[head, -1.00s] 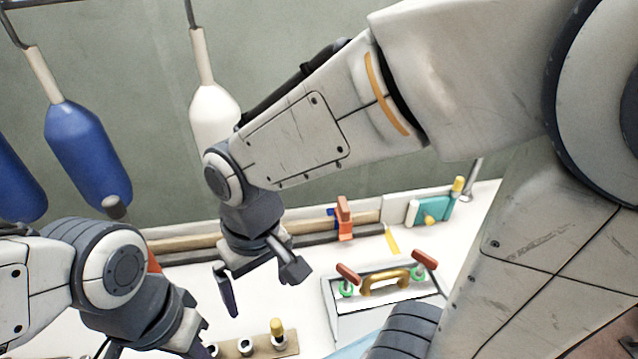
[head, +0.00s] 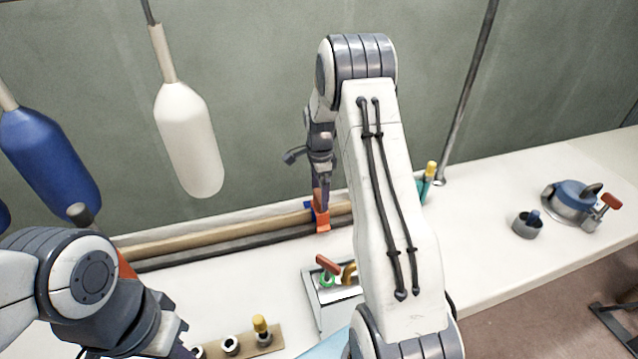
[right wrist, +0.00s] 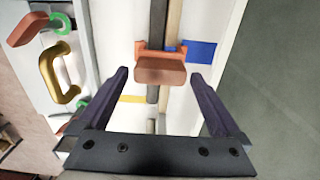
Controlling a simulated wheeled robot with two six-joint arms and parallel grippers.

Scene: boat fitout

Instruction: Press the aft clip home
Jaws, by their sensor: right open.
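An orange clip (head: 322,221) with a brown-red top sits on the dark and wooden strips along the back of the bench, beside a blue mark. In the right wrist view the clip (right wrist: 160,70) shows between and beyond the fingertips, apart from both fingers. My right gripper (head: 321,188) is open and empty, pointing down just above the clip; its fingers also show in the right wrist view (right wrist: 158,78). How far the clip is seated cannot be told. My left gripper (head: 180,345) is partly cut off at the lower left; its jaws are unclear.
A wooden block (head: 240,342) with fittings lies nearby. A blue-topped pot (head: 573,200) and grey cup (head: 527,224) are at right. White fender (head: 190,140) hangs behind.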

